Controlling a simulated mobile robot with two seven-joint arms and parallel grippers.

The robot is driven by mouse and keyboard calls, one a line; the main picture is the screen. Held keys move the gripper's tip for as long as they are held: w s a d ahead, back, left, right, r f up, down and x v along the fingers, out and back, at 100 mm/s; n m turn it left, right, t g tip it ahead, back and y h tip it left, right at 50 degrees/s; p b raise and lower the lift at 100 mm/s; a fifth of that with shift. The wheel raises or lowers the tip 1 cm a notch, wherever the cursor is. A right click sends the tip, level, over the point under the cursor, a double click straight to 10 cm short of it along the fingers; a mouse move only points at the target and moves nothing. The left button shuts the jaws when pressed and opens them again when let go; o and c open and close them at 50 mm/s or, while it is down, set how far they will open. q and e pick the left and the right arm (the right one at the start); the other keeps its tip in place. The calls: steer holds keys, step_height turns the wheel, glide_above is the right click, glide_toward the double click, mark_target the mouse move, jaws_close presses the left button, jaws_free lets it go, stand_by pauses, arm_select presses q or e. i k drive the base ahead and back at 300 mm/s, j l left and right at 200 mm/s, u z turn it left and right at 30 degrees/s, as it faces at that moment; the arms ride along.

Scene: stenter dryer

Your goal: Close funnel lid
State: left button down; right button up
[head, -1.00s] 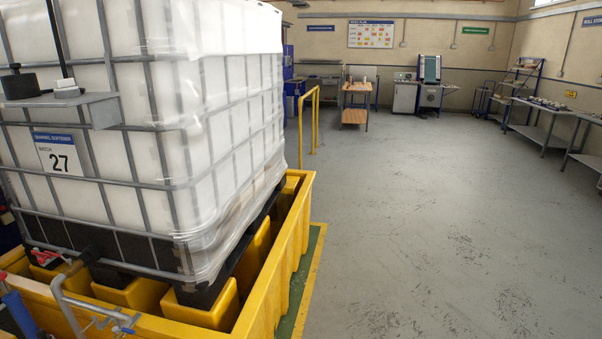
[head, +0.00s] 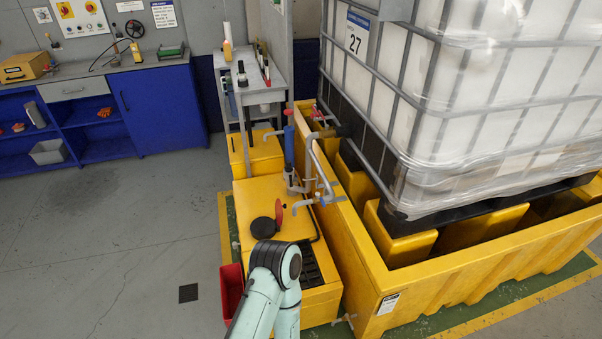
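A round black disc-shaped part (head: 263,228), which looks like the funnel, sits on top of the yellow box unit (head: 262,200) in the middle of the head view. A small red lid-like piece (head: 279,215) stands upright at its right edge, tilted away from the opening. Whether the black part is an open mouth or a flat cover is too small to tell. One of my pale green arms rises from the bottom edge just below it, with its dark joint close in front. Neither of my grippers shows in the view.
A large caged white tank (head: 470,110) stands in a yellow bund (head: 455,285) at right. The floor at left is clear.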

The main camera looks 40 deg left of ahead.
mark_target(280, 213)
steer(key=i+l+u, duration=0.15)
steer(key=u, duration=0.3)
steer(key=i+l+u, duration=0.1)
steer(key=l+u, duration=0.3)
steer(key=i+l+u, duration=0.1)
steer(key=u, duration=0.35)
steer(key=i+l+u, duration=0.1)
steer(key=l+u, duration=0.65)
steer(key=i+l+u, duration=0.1)
steer(key=l+u, duration=0.25)
